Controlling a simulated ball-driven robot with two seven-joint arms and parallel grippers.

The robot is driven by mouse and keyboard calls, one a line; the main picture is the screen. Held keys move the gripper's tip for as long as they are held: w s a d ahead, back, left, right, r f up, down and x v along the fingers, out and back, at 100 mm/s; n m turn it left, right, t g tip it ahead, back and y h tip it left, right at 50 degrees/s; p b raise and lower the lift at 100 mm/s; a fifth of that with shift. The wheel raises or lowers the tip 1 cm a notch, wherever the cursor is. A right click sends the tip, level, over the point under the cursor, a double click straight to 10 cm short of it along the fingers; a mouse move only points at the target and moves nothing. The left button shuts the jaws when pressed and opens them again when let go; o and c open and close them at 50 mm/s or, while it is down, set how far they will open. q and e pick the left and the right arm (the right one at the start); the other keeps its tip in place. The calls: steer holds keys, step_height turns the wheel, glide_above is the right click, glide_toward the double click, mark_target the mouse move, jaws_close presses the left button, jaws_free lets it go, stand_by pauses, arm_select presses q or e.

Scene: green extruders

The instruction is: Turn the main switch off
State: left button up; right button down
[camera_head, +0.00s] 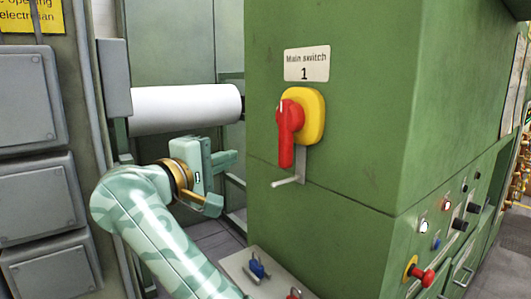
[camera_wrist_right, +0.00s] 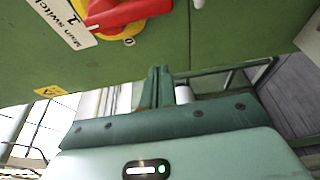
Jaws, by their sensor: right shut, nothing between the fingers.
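The main switch has a red handle (camera_head: 286,140) on a yellow base (camera_head: 313,112), mounted on a green cabinet under a "Main switch 1" label (camera_head: 306,64). The handle points straight down in the head view. In the wrist view the red handle (camera_wrist_right: 125,12) shows at the top, with a "0" mark on the yellow base beside it. My right gripper (camera_head: 230,158) is left of and a little below the handle, apart from it. Its fingers (camera_wrist_right: 160,85) are together and empty. My left gripper is not in view.
A grey metal lever (camera_head: 288,183) sticks out just below the handle. A white roller (camera_head: 185,108) lies behind my right gripper. A small panel (camera_head: 250,268) with a blue and a red knob stands below. A red knob (camera_head: 423,276) and several buttons are on the cabinet's right face.

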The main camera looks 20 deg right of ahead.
mark_target(286, 135)
steer(key=shift+d, duration=0.1)
steer(key=x, duration=1)
steer(key=s, duration=0.2)
steer(key=s+d+p, duration=0.1)
steer(key=shift+s+d, duration=0.15)
steer(key=shift+s, duration=0.2)
